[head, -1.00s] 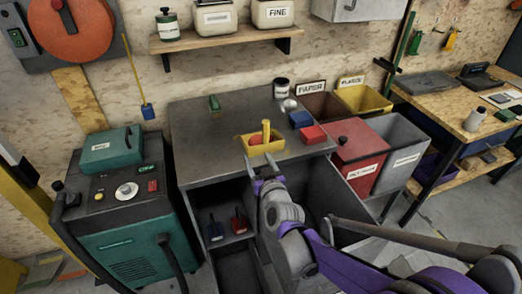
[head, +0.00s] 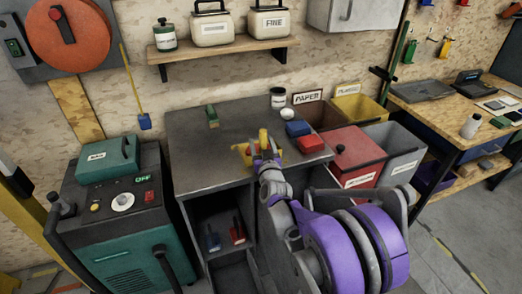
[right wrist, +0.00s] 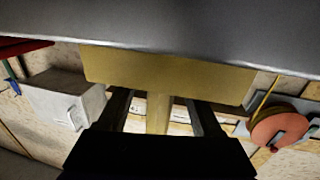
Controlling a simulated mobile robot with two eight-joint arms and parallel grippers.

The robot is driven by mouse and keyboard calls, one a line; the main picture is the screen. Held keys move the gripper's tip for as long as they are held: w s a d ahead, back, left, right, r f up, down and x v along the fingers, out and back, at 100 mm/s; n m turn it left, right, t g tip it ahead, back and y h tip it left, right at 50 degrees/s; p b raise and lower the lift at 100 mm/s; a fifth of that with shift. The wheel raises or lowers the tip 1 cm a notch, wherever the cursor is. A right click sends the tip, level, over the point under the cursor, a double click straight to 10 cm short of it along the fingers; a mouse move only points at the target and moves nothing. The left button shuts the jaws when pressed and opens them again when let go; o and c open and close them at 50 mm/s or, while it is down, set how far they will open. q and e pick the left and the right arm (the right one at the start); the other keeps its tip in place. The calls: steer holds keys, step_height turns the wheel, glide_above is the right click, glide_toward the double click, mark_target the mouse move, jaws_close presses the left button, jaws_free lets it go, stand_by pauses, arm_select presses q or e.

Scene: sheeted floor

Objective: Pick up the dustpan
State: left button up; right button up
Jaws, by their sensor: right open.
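The yellow dustpan (head: 241,153) lies on the dark grey top of the workbench (head: 190,150), near its front edge. Its handle stands up. My right gripper (head: 262,158) is in front of the dustpan and hides part of it. In the right wrist view the wide yellow pan (right wrist: 165,68) fills the upper middle, with the handle (right wrist: 158,112) between the two dark fingers (right wrist: 160,112). The fingers are open, with a gap on each side of the handle. My left gripper is out of view.
A blue block (head: 298,128) and a red block (head: 310,144) lie right of the dustpan. A green brush (head: 212,116) lies behind left. Red bin (head: 355,160) and grey bin (head: 400,150) stand right of the bench; a green machine (head: 120,215) stands left.

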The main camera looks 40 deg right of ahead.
steer(key=shift+w+d, duration=0.1)
steer(key=shift+w, duration=0.15)
jaws_close()
steer(key=shift+r, duration=0.1)
stand_by(0.3)
